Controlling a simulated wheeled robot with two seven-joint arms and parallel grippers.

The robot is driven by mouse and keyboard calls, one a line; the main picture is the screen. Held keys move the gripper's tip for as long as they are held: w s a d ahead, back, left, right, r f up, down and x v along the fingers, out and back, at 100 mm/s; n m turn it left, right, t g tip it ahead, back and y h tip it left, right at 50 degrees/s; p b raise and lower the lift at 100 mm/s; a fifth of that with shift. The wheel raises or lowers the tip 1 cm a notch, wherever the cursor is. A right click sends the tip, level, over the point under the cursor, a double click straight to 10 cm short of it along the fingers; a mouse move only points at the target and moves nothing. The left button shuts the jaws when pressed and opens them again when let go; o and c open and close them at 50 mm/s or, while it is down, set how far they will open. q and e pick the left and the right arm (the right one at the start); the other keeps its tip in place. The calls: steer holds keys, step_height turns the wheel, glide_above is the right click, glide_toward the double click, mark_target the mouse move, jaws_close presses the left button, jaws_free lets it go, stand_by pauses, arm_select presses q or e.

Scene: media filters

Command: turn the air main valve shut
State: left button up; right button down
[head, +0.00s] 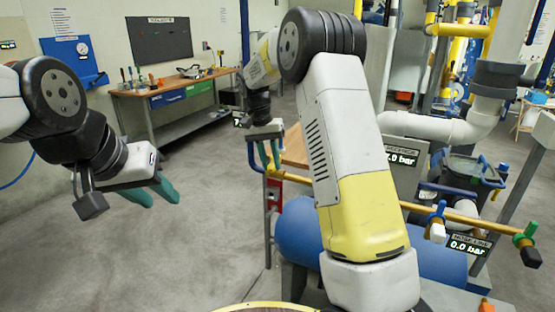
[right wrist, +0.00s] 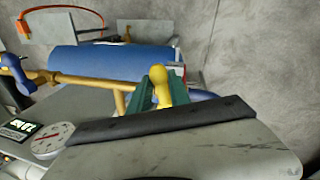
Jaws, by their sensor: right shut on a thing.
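The air main valve's yellow handle (right wrist: 160,85) stands between the green fingers of my right gripper (right wrist: 150,98) in the right wrist view. The gripper is shut on it. In the head view my right gripper (head: 268,156) is at the left end of the orange pipe (head: 466,219), and my arm hides part of that pipe. The valve body is mostly hidden by the fingers. My left gripper (head: 150,193) is off to the left, in free air, with its green fingers apart and nothing between them.
A blue tank (head: 440,258) lies below the pipe. A blue-handled valve (head: 437,213) and a green-handled valve (head: 525,236) sit further right. A sign reads 7.0 bar (head: 401,158), another 0.0 bar (head: 469,244). A workbench (head: 170,100) stands at the back; the floor at left is clear.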

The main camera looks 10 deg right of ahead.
stand_by(0.4)
steer(key=c, duration=1.2)
jaws_free()
steer(key=shift+c, duration=0.2)
step_height(320, 180, up, 8)
steer(key=a, duration=0.1)
steer(key=shift+w+a+f, duration=0.15)
steer(key=shift+w+a, duration=0.05)
steer(key=shift+w, duration=0.1)
steer(key=shift+c, duration=0.2)
